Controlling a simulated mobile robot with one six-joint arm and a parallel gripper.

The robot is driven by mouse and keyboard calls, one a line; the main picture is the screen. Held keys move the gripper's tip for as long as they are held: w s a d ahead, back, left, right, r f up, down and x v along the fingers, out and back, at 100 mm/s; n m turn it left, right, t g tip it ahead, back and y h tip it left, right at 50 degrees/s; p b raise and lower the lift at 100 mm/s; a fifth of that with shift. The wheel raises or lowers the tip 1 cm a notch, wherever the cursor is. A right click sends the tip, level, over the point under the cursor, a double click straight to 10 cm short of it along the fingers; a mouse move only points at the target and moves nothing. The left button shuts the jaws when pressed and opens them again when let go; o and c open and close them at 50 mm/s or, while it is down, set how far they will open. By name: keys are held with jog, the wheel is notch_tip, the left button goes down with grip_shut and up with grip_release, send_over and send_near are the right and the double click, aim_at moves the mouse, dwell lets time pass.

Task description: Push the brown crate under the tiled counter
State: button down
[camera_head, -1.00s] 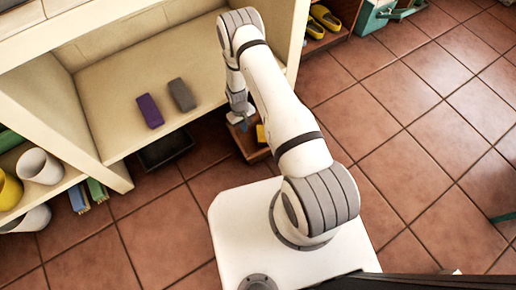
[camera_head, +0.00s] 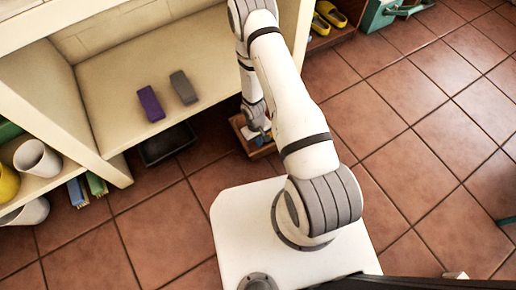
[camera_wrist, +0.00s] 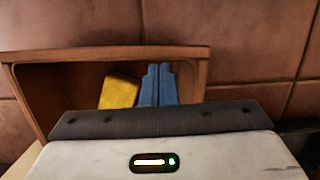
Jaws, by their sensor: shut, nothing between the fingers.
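The brown crate (camera_head: 239,128) is an open wooden box on the floor beside the end of the tiled counter (camera_head: 85,45). My arm covers much of it in the head view. In the wrist view the crate (camera_wrist: 120,53) shows its far rim and inside, with a yellow block (camera_wrist: 120,91) in it. My gripper's blue fingers (camera_wrist: 158,86) are together and empty, over or inside the crate beside the yellow block. I cannot tell whether they touch the crate. In the head view my gripper (camera_head: 264,138) is low over the crate.
A purple block (camera_head: 150,103) and a grey block (camera_head: 183,87) lie on the counter's lower shelf. A black tray (camera_head: 166,144) is on the floor below it. Pots (camera_head: 37,160) stand at the left. Yellow shoes (camera_head: 328,14) and a teal box (camera_head: 385,12) are at top right.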

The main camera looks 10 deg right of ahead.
jog(key=shift+s+d+f+b, duration=0.15)
jog(key=shift+s+b, duration=0.25)
jog(key=shift+s, duration=0.05)
jog(key=shift+s+d+f+b, duration=0.1)
jog(key=shift+s+f+b, duration=0.05)
jog(key=shift+s+b, duration=0.3)
jog(key=shift+f+b, duration=0.45)
jog(key=shift+f, duration=0.05)
jog(key=shift+f, duration=0.1)
jog(key=shift+w, duration=0.1)
